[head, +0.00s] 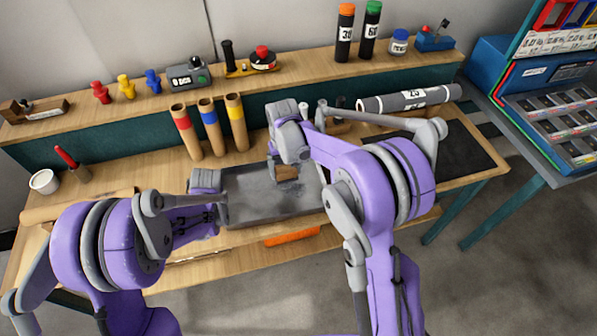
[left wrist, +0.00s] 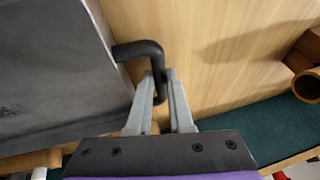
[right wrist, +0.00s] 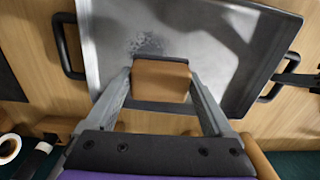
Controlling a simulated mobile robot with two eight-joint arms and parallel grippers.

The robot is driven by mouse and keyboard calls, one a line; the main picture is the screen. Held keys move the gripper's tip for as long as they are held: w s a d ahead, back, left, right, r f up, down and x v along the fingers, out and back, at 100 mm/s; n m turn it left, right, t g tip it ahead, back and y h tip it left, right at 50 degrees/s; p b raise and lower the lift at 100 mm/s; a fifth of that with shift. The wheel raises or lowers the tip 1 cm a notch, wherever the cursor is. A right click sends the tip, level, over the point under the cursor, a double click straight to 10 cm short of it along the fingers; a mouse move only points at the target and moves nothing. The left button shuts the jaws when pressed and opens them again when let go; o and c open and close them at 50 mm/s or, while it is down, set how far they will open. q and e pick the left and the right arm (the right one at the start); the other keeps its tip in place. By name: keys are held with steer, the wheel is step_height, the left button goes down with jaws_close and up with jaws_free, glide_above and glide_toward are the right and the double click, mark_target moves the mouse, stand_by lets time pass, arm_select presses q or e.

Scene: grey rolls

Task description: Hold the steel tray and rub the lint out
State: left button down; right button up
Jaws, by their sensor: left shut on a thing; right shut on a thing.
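The steel tray (head: 245,207) lies on the workbench in front of me, a shallow grey pan with black handles. My left gripper (left wrist: 160,78) is shut on one black handle (left wrist: 138,50) at the tray's left end in the head view. My right gripper (right wrist: 160,82) is shut on a brown block (right wrist: 160,70), which also shows in the head view (head: 287,173). The block is over the tray floor; its underside is hidden, so I cannot tell whether it touches. A patch of grey speckled lint (right wrist: 146,43) lies on the tray floor beside the block.
Three cardboard tubes with red, blue and yellow bands (head: 210,130) stand behind the tray. A grey roll (head: 410,98) lies at the back right. A white cup (head: 45,181) stands far left. An orange object (head: 292,236) lies below the tray's front.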

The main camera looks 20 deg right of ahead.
steer(key=shift+s+a, duration=0.1)
steer(key=shift+a, duration=0.7)
glide_above(282, 189)
steer(key=s, duration=0.1)
steer(key=shift+f, duration=3.85)
steer(key=shift+s+d, duration=0.1)
steer(key=shift+d, duration=1.1)
steer(key=shift+c, duration=0.6)
steer(key=shift+d+f, duration=0.1)
steer(key=shift+d, duration=1)
steer(key=shift+a, duration=2.2)
steer(key=shift+w+a, duration=0.1)
steer(key=shift+w, duration=0.55)
steer(key=shift+d+f, duration=0.1)
steer(key=shift+d, duration=2.2)
steer(key=shift+a, duration=2.3)
steer(key=shift+r, duration=4.3)
